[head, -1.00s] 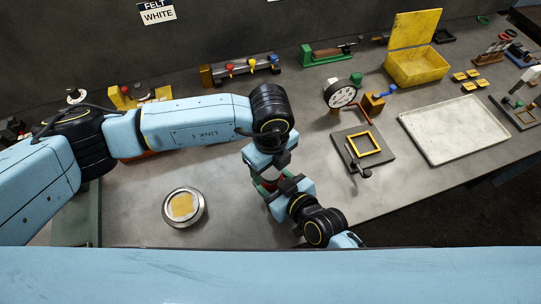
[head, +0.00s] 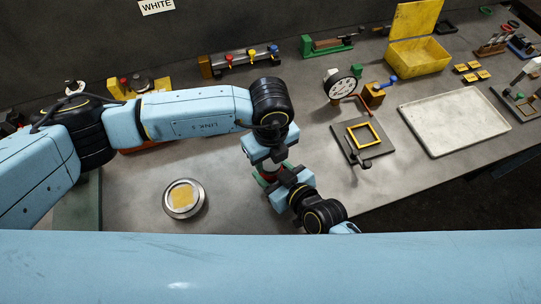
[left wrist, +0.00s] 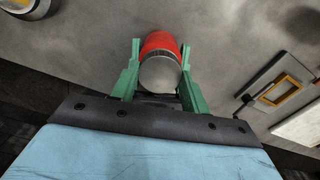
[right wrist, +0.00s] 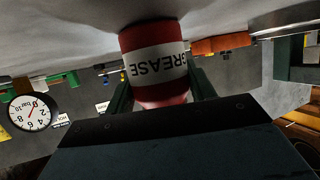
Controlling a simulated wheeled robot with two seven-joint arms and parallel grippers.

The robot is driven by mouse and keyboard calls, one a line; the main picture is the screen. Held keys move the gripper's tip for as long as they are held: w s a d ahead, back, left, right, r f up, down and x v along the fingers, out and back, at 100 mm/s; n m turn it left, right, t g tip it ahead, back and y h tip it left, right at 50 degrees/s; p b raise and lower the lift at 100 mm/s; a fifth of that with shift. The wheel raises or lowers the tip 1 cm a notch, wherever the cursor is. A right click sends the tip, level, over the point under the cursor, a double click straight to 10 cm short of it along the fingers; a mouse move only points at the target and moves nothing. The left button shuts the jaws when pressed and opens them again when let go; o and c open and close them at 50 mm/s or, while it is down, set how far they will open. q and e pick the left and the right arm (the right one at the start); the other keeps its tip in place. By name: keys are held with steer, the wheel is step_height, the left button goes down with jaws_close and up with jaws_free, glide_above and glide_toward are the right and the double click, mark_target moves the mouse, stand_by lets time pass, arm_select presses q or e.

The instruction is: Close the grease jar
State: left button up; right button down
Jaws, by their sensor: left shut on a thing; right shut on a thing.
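The red grease jar (right wrist: 155,65) has a white GREASE label, upside down in the right wrist view. My right gripper (right wrist: 160,95) is shut around its side; in the head view this gripper (head: 277,184) comes in from the lower right. A round grey lid (left wrist: 160,73) shows at the jar's end in the left wrist view, with the red jar (left wrist: 160,43) beyond it. My left gripper (left wrist: 159,78) has its green fingers shut on the lid; in the head view it reaches down from above the jar (head: 269,173). Whether the lid is fully seated cannot be told.
A round silver dish with a yellow pad (head: 184,199) lies left of the grippers. A dial gauge (head: 340,84), a plate with a yellow frame (head: 361,137), a white tray (head: 466,121) and a yellow box (head: 418,58) stand to the right. The bench between dish and grippers is clear.

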arm_select(q)
steer(key=m, duration=0.8)
steer(key=o, duration=1.1)
steer(key=shift+r, duration=0.1)
steer(key=shift+r, duration=2.15)
steer(key=shift+c, duration=0.5)
